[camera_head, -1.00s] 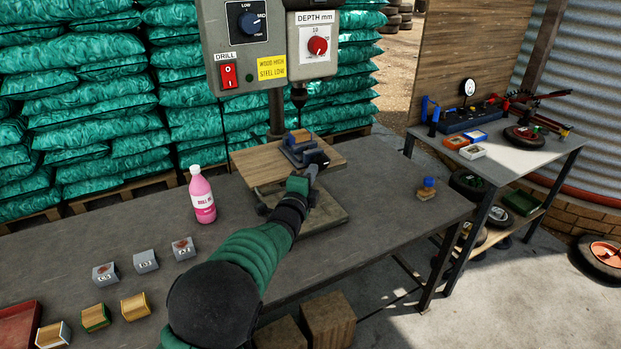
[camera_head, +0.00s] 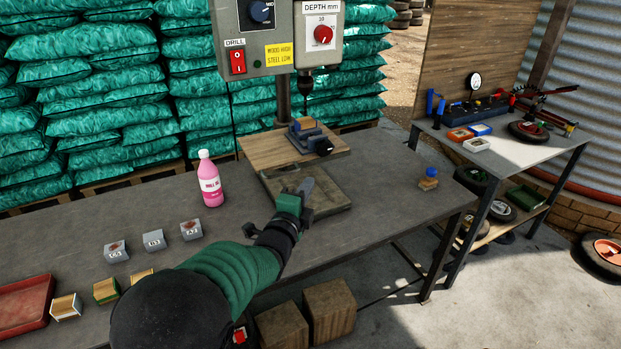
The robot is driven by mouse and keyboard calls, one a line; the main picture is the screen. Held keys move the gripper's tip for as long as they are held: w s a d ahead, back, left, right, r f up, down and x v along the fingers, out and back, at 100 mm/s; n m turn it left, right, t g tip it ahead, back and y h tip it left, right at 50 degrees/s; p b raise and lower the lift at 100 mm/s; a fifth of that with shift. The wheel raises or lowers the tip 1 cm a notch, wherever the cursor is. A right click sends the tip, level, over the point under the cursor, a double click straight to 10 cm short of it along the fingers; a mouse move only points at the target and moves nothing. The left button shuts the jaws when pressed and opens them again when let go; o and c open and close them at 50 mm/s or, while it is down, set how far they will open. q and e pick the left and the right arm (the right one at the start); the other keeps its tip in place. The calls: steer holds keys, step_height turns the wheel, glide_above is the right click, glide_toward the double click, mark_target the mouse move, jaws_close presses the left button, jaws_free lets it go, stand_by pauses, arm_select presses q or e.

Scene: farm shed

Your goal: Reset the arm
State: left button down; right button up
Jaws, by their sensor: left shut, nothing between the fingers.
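My left arm comes in from the bottom left with a green sleeve. My left gripper (camera_head: 306,188) is shut and empty, above the front of the drill press base (camera_head: 335,197). It is clear of the blue vise (camera_head: 306,138), which sits on the wooden drill table (camera_head: 262,152) behind it. My right gripper is not in view.
A pink bottle (camera_head: 210,180) stands left of the press. Grey blocks (camera_head: 154,240) and wooden blocks (camera_head: 106,290) lie at the left, with a red tray (camera_head: 22,305). A second table (camera_head: 500,158) holds tools.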

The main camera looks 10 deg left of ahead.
arm_select(q)
steer(key=s+a+f+n+g+y, duration=0.35)
steer(key=s+f+n+g, duration=0.25)
steer(key=s+f+n, duration=0.4)
steer(key=s+a+f+n+g, duration=0.2)
steer(key=s+f+n+g, duration=0.3)
steer(key=s, duration=0.6)
steer(key=s+a+f+n+g, duration=0.2)
steer(key=s+f+n+g, duration=0.2)
steer(key=s+f, duration=0.45)
steer(key=w+a+p+v, duration=0.1)
steer(key=p+v, duration=1.4)
steer(key=v, duration=0.2)
steer(key=shift+d+n+h, duration=0.3)
steer(key=shift+h, duration=0.05)
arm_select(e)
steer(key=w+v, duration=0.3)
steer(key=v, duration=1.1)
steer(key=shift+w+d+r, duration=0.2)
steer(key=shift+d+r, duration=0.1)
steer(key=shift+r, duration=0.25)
arm_select(q)
steer(key=shift+d+r, duration=0.15)
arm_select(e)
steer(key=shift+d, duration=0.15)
